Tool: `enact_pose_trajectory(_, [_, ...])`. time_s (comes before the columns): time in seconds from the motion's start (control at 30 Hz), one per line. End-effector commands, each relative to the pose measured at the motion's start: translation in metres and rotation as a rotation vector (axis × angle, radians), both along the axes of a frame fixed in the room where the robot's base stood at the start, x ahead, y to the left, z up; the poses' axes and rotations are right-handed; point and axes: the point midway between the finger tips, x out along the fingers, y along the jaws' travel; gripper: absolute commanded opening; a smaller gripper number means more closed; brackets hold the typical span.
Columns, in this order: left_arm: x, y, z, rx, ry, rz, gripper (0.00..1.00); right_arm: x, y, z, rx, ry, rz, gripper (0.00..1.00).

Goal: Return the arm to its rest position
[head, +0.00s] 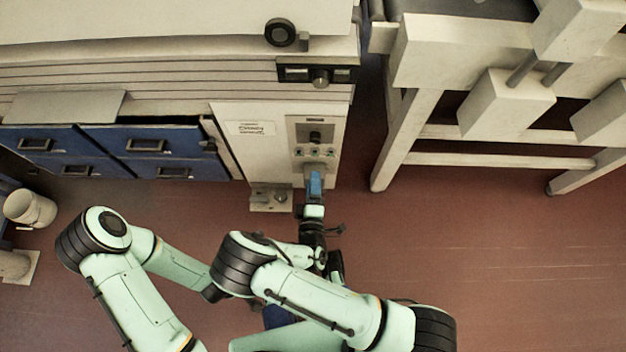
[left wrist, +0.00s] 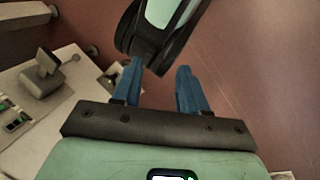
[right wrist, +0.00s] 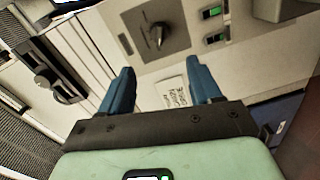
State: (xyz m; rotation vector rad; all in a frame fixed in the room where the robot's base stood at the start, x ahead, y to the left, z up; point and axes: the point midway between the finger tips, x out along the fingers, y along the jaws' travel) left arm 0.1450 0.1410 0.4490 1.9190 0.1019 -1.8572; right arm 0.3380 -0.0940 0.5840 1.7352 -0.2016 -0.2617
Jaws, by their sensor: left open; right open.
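My right gripper (head: 316,180) is in front of the control panel (head: 315,142) on the pale cabinet. In the right wrist view, the right gripper (right wrist: 161,72) has its blue fingers spread apart with nothing between them. The panel's dark knob (right wrist: 158,35) and green-lit switches (right wrist: 212,13) are beyond the fingertips. In the left wrist view, my left gripper (left wrist: 158,70) also has its fingers apart and empty. A mint and black link of my own arm is close beyond its fingertips. In the head view, the left gripper is mostly hidden behind my arms.
Blue drawers (head: 150,142) stand left of the panel. A white printed label (head: 250,128) is on the cabinet. A pale frame (head: 405,125) with legs stands at the right. A pale cylindrical container (head: 30,208) is at far left. The reddish floor (head: 500,265) at the right is clear.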

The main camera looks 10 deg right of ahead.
Motion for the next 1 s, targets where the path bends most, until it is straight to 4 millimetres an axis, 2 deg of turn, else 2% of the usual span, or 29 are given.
enact_pose_trajectory(0.4, [0.000, 0.000, 0.000, 0.000, -0.001, 0.000, 0.43, 0.000, -0.001, 0.000, 0.002, 0.002, -0.002, 0.63])
enact_pose_trajectory(0.47, [0.000, 0.000, 0.003, 0.000, 0.000, 0.000, 0.43, -0.001, -0.005, -0.002, 0.014, 0.019, -0.012, 0.63])
enact_pose_trajectory(0.57, [-0.003, -0.001, 0.014, -0.003, 0.007, -0.003, 0.43, -0.011, -0.025, -0.016, 0.089, 0.114, -0.071, 0.63])
enact_pose_trajectory(0.67, [-0.008, -0.003, 0.034, -0.010, 0.021, -0.009, 0.43, -0.036, -0.056, -0.041, 0.250, 0.287, -0.189, 0.63])
enact_pose_trajectory(0.73, [-0.013, -0.005, 0.050, -0.015, 0.037, -0.014, 0.43, -0.064, -0.073, -0.059, 0.405, 0.426, -0.300, 0.63])
enact_pose_trajectory(0.8, [-0.018, -0.006, 0.065, -0.021, 0.054, -0.021, 0.43, -0.096, -0.082, -0.072, 0.573, 0.557, -0.420, 0.63])
enact_pose_trajectory(0.9, [-0.023, -0.008, 0.085, -0.029, 0.076, -0.028, 0.43, -0.140, -0.082, -0.079, 0.809, 0.720, -0.590, 0.63])
enact_pose_trajectory(1.0, [-0.028, -0.011, 0.104, -0.038, 0.100, -0.037, 0.43, -0.176, -0.072, -0.068, 1.041, 0.853, -0.755, 0.63])
